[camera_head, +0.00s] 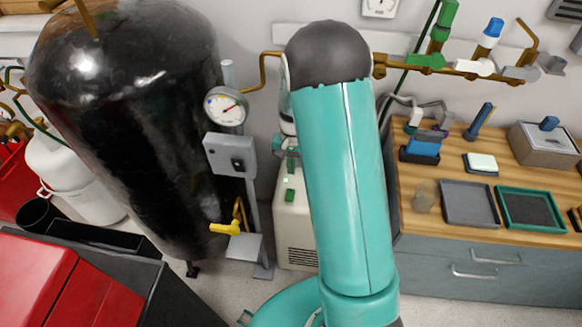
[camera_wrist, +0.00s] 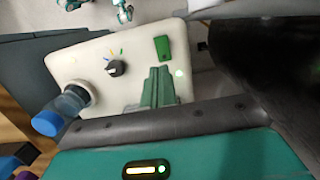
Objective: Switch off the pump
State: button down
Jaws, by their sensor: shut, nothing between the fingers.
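The pump is a cream box (camera_head: 296,232) standing on the floor behind my arm; its top fills the middle of the wrist view (camera_wrist: 82,64). On it are a green switch (camera_wrist: 162,48), a black knob (camera_wrist: 116,68) with coloured marks, and a small pale-green light (camera_wrist: 179,72) that looks lit. The switch also shows in the head view (camera_head: 289,195). My gripper (camera_wrist: 160,72) has green fingers, shut and empty, over the pump top just short of the switch in the wrist view. I cannot tell whether they touch the pump. My arm hides the pump's right side in the head view.
A large black tank (camera_head: 130,130), with a gauge (camera_head: 226,106), a grey box (camera_head: 230,155) and a yellow valve handle (camera_head: 225,228), stands left. A wooden bench (camera_head: 440,215) with trays is right.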

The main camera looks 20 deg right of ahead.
aim_at(291, 194)
jog(key=f, duration=0.7)
jog(key=s+a+f, duration=0.1)
jog(key=f, duration=0.3)
jog(key=shift+s, duration=0.1)
jog(key=shift+s+a+f, duration=0.1)
jog(key=shift+s+f, duration=0.1)
jog(key=shift+f, duration=0.15)
jog(key=shift+w+d, duration=0.55)
jog(key=shift+w, duration=0.25)
jog(key=shift+r, duration=0.15)
notch_tip(291, 194, up, 14)
jog(key=w+d, duration=0.1)
jog(key=shift+w, duration=0.35)
